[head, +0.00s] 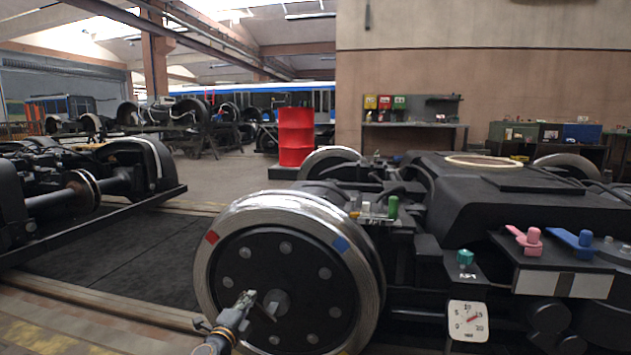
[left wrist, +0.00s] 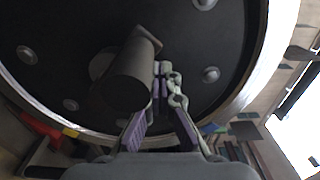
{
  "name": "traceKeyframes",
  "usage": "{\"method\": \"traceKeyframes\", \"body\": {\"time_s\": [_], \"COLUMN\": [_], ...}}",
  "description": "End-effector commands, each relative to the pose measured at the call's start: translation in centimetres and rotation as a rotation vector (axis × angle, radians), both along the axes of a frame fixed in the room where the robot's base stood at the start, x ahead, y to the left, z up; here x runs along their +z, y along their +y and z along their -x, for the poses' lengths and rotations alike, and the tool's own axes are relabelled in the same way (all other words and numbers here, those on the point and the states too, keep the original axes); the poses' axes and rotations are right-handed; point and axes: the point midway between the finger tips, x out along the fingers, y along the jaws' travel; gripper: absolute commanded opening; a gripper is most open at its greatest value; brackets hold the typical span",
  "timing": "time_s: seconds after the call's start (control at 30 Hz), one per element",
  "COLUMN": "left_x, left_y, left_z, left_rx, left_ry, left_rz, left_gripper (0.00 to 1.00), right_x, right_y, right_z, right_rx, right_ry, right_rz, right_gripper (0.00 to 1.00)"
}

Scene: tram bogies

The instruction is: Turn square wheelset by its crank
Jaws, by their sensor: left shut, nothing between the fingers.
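The wheelset's near wheel (head: 320,280) has a bright steel rim and a black bolted disc. Its rim carries a red mark (head: 211,237) at upper left and a blue mark (head: 340,244) at upper right. The crank's dark round handle (left wrist: 128,82) juts from the disc in the left wrist view; the head view shows the crank only faintly. My left gripper (head: 247,298) is in front of the disc, left of the hub. In the left wrist view its fingertips (left wrist: 163,83) are together just right of the handle, empty. Contact with the handle cannot be told. My right gripper is out of view.
The black bogie frame (head: 490,205) fills the right. It carries a dial (head: 468,321), a green peg (head: 393,207), and pink (head: 529,241) and blue (head: 577,242) handles. A red drum (head: 296,137) stands behind. Another bogie (head: 75,195) is at left, with clear floor between.

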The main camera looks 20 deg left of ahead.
Motion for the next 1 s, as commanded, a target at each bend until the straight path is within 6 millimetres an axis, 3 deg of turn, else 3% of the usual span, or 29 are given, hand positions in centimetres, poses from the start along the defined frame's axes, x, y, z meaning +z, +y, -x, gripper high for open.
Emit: {"method": "traceKeyframes", "body": {"time_s": [0.37, 1.0], "left_x": [-0.2, -1.2], "left_y": [0.2, 1.8], "left_z": [0.1, 0.4], "left_rx": [0.003, 0.004], "left_ry": [0.001, 0.001], "left_rz": [-0.001, -0.002], "left_gripper": [0.00, 0.00], "right_x": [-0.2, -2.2], "right_y": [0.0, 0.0], "right_z": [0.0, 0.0], "right_rx": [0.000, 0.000], "right_ry": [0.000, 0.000], "right_rz": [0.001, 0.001], "right_gripper": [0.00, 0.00]}}
